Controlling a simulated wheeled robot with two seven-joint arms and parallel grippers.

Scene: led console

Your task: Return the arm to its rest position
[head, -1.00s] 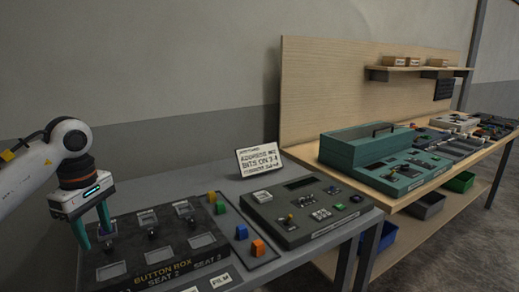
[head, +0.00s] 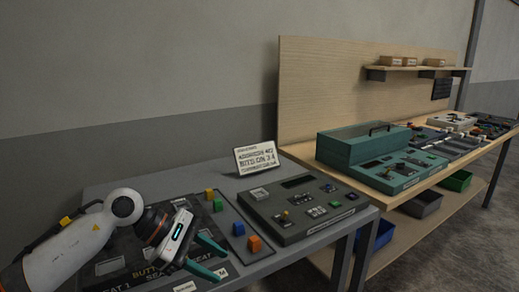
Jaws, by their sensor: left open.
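My left arm comes in from the lower left, and its gripper (head: 216,257) is open and empty. Its two teal fingers point to the right, over the front right part of the black button box (head: 103,268). The arm and gripper hide much of the box. My right gripper is not in view.
Coloured blocks, with an orange one (head: 254,243) at the front, stand right of the box. A grey console (head: 300,208) and a white sign (head: 257,158) share the grey table. A wooden bench (head: 440,180) with a teal case (head: 362,145) stands further right.

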